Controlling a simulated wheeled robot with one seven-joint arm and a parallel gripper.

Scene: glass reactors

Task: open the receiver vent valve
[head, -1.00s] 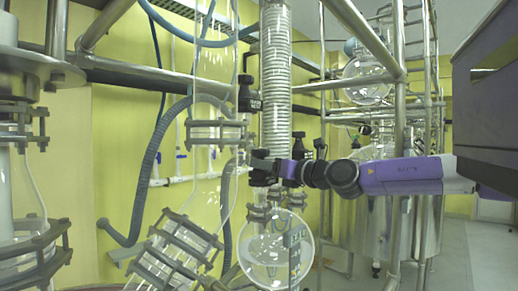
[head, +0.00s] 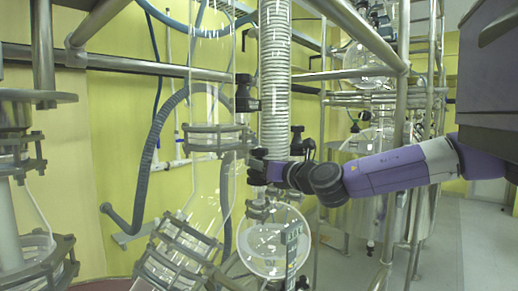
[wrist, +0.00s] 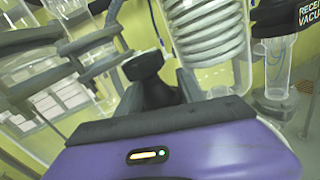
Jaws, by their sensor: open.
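A black T-shaped knob (wrist: 146,66) stands in front of my gripper in the wrist view, between the two dark fingers; it could be the receiver vent valve, but I see no label on it. I cannot tell whether the fingers touch it. My gripper (head: 257,167) is open, beside the lower end of the coiled glass condenser and above the round glass receiver flask (head: 274,240). In the head view my gripper hides the fittings just behind it.
A black block labelled for receiver vacuum (wrist: 288,16) is at the upper right of the wrist view. The coiled condenser (head: 274,80) rises close to my gripper. Steel rails (head: 340,73) and a clamped glass column (head: 213,138) crowd the space. Open floor (head: 462,240) lies at the right.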

